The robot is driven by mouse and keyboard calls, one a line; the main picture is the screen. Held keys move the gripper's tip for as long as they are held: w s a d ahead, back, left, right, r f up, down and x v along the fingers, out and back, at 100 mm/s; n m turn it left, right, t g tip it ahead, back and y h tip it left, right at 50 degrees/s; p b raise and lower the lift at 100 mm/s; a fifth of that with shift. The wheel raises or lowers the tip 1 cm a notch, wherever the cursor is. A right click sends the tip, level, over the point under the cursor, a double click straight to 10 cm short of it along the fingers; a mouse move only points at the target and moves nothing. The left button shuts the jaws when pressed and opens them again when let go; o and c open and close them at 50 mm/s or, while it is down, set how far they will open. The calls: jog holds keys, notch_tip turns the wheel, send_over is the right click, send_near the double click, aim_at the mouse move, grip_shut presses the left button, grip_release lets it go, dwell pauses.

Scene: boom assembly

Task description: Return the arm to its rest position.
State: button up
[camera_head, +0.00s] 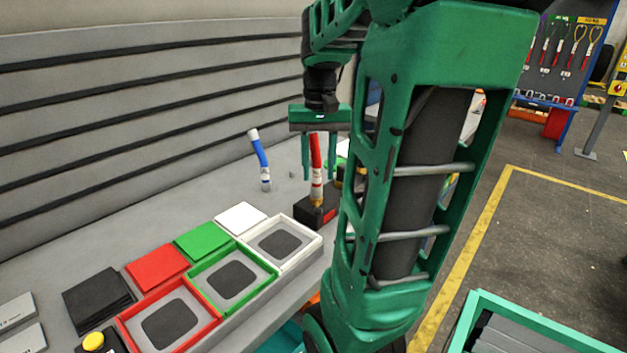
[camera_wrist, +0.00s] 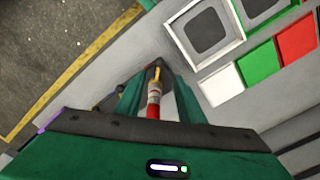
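My gripper (camera_head: 319,177) is at the upper middle of the head view, pointing down over the grey bench. Its two green fingers are apart, with a red boom piece (camera_head: 316,167) between them in the picture. The wrist view also shows the open gripper (camera_wrist: 157,82) and the red piece (camera_wrist: 154,98), with gaps at both sides. The red piece has a white band and a yellowish lower end. It stands upright in a black holder (camera_head: 312,217). My green arm covers the right middle of the head view and hides part of the bench.
A blue boom piece (camera_head: 261,160) stands tilted on the bench. Red (camera_head: 125,325), green (camera_head: 195,300) and white (camera_head: 312,250) trays line the front edge. A ribbed wall (camera_head: 150,90) rises behind. A teal-edged crate (camera_head: 535,327) is at the lower right.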

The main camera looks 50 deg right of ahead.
jog(key=shift+r, duration=0.15)
dwell(0.5)
jog(key=s+a+f+n, duration=0.1)
jog(key=s+a+f, duration=0.3)
jog(key=a, duration=0.3)
jog(key=s+a+f+n, duration=0.2)
jog(key=s+a+f, duration=0.2)
jog(key=s+a, duration=0.1)
jog(key=shift+a+f, duration=0.25)
jog(key=shift+a, duration=0.65)
jog(key=shift+s, duration=0.15)
